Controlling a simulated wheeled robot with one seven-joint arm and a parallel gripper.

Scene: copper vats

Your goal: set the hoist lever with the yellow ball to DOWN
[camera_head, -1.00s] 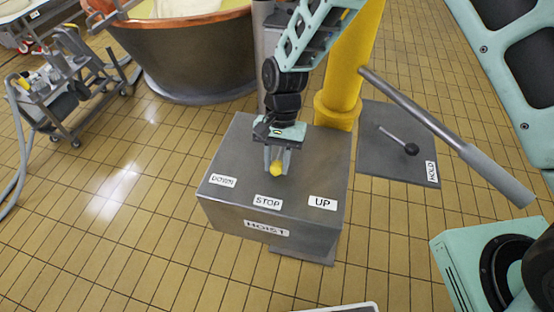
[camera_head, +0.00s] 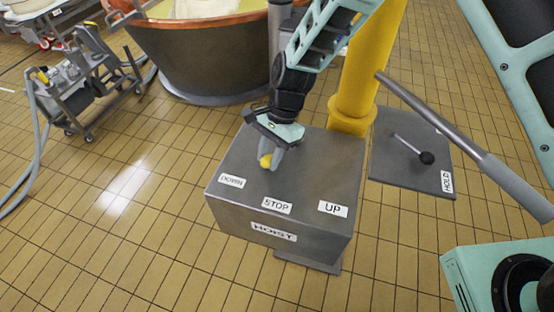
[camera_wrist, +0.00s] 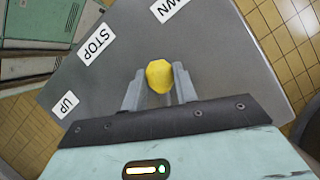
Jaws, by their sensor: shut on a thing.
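The hoist lever's yellow ball (camera_head: 265,161) is held between the fingers of my gripper (camera_head: 271,157), above the top of the grey hoist box (camera_head: 318,168). In the wrist view the yellow ball (camera_wrist: 160,76) sits between the two grey fingers (camera_wrist: 158,90). The lever's shaft is hidden. The box top carries the labels DOWN (camera_head: 232,180) at left, STOP (camera_head: 277,205) in the middle and UP (camera_head: 333,208) at right. The ball lies left of the STOP label, between it and the DOWN label.
A yellow post (camera_head: 362,80) and a long grey bar (camera_head: 440,122) stand close by. A copper vat (camera_head: 210,60) is behind.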

